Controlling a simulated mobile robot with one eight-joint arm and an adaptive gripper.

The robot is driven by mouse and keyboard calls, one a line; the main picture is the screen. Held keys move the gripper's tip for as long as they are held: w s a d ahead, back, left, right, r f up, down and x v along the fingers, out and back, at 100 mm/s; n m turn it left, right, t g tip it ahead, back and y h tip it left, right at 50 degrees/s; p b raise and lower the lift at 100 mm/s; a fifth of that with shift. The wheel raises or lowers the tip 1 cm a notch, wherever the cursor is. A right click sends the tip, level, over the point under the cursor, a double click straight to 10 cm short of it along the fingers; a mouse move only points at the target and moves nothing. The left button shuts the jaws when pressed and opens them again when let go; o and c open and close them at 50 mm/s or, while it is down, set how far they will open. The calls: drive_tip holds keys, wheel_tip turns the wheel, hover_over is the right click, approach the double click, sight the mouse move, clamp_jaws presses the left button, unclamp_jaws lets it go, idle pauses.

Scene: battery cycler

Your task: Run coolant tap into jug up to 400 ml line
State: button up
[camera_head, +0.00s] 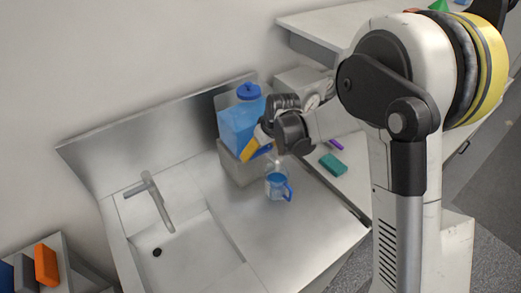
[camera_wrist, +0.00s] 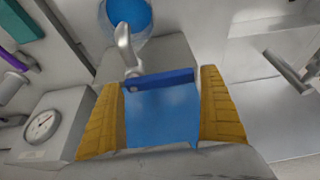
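The coolant tank (camera_head: 238,126) is a clear container of blue liquid with a blue cap, standing on a grey stand (camera_head: 240,171). The clear jug (camera_head: 277,187), with a blue handle, stands upright on the counter and holds some blue liquid; it also shows in the wrist view (camera_wrist: 130,13). The metal tap spout (camera_wrist: 125,45) curves out over the jug. A dark blue bar (camera_wrist: 160,79), apparently the tap lever, lies between my yellow fingertips. My gripper (camera_head: 257,150) is at the tank's lower front, its fingers (camera_wrist: 160,85) wide apart; contact is unclear. The level against the jug's marks is unreadable.
A sink with a metal faucet (camera_head: 156,200) is at the left of the counter. A teal block (camera_head: 333,165) and a purple item (camera_head: 336,144) lie to the right. A box with a round gauge (camera_wrist: 42,127) stands beside the stand. Counter in front of the jug is clear.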

drive_tip(key=c, duration=0.9)
drive_tip(key=shift+s+d+f+n+b, duration=0.15)
drive_tip(key=shift+d+n+b, duration=0.1)
drive_tip(key=shift+n+b, duration=0.4)
drive_tip(key=shift+s+d+n+g+y, duration=0.2)
drive_tip(key=shift+n+g+y, duration=0.25)
drive_tip(key=shift+n, duration=0.5)
drive_tip(key=o, duration=1.3)
drive_tip(key=shift+a, duration=0.1)
drive_tip(key=shift+r, duration=0.25)
drive_tip(key=v, duration=1.1)
drive_tip(key=shift+r, duration=0.4)
drive_tip(key=shift+s, duration=0.1)
